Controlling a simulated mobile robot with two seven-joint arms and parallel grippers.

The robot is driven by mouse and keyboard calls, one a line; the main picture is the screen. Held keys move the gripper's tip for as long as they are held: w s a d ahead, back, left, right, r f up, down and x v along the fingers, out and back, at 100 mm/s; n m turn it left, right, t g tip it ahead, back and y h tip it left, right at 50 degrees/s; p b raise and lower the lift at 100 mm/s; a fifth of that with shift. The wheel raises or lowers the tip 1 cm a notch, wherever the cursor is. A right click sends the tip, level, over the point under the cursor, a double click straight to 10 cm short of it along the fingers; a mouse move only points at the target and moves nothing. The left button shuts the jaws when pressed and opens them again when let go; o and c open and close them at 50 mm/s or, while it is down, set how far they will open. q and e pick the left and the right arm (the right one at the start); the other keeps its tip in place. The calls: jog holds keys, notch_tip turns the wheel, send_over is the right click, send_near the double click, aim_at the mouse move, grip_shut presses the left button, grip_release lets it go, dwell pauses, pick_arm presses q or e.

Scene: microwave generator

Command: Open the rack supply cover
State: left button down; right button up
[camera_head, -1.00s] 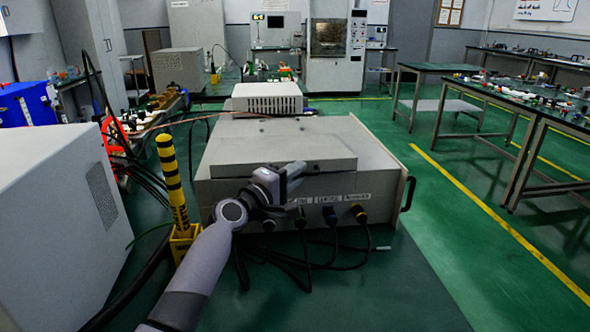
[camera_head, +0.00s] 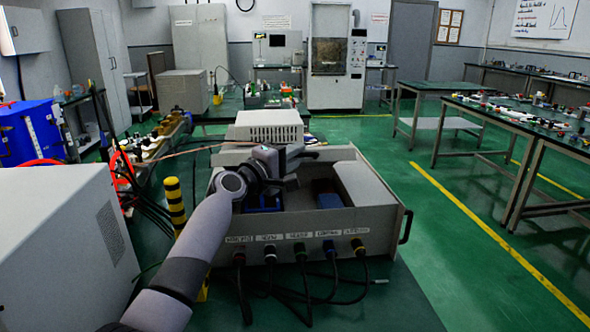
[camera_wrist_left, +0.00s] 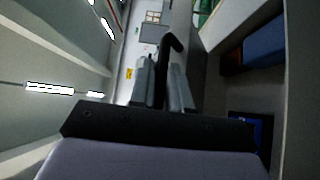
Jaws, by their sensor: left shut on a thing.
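The rack supply (camera_head: 300,222) is a grey box with labelled sockets and plugged cables along its front. Its top is open, and blue parts (camera_head: 328,199) show inside. The cover (camera_head: 335,153) appears raised toward the back edge, seen nearly edge-on and partly hidden by my gripper. My left gripper (camera_head: 296,163) is above the rear of the opening, shut on the cover. In the left wrist view the fingers (camera_wrist_left: 163,85) close on a dark, hooked piece, and the open interior (camera_wrist_left: 258,45) lies to the right. My right gripper is out of view.
A white vented unit (camera_head: 270,126) stands behind the rack supply. A large grey box (camera_head: 65,245) and a yellow-black post (camera_head: 175,205) are at the left. A side handle (camera_head: 406,226) sticks out at the right. Green floor is free on the right.

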pick_arm(q)
jog(key=shift+w+a+r, duration=0.1)
jog(key=shift+w+r, duration=0.15)
jog(key=shift+r, duration=0.35)
jog(key=c, duration=1.2)
grip_release()
jog(key=shift+f, duration=0.1)
jog(key=shift+s, duration=0.1)
jog(key=shift+s+a+f, duration=0.1)
jog(key=shift+f, duration=0.05)
jog(key=shift+s+a, duration=0.1)
jog(key=shift+s, duration=0.1)
jog(key=shift+p+v, duration=0.45)
jog(key=shift+v, duration=2.7)
